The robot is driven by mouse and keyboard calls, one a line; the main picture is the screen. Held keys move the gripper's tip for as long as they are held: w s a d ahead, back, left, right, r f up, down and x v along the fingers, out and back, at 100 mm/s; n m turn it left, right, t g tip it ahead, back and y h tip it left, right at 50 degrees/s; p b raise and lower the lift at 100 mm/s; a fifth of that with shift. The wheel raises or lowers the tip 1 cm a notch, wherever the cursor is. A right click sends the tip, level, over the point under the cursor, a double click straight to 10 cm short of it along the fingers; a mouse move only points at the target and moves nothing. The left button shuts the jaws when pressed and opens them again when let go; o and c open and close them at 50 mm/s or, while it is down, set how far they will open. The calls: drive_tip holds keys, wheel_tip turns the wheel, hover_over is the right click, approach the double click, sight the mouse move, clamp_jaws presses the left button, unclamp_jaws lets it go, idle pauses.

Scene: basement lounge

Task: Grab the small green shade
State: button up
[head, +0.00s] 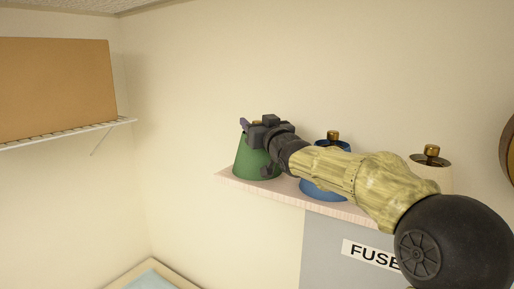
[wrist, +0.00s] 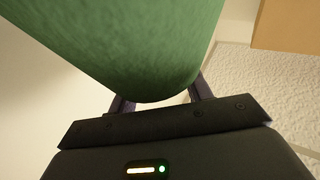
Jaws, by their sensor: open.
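The small green shade (head: 252,160) is a cone with a brass top, standing at the left end of a pinkish wall shelf (head: 338,207) in the head view. My gripper (head: 250,122) is at the upper part of the shade, partly covering it. In the wrist view the green shade (wrist: 130,40) fills the top and lies close in front of the gripper (wrist: 160,100). The two dark fingers show apart, one on each side of the shade's near end. Whether they touch it I cannot tell.
A blue shade (head: 322,188) and a cream shade (head: 432,165), both brass-topped, stand further right on the shelf, partly behind my arm. A grey fuse box (head: 330,250) is below. A cardboard box (head: 55,88) sits on a wire shelf (head: 70,134) at left.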

drive_tip(key=shift+s, duration=0.15)
clamp_jaws()
drive_tip(key=shift+r, duration=0.1)
wheel_tip(320, 180, up, 9)
drive_tip(key=shift+r, duration=0.4)
idle(0.5)
idle(0.4)
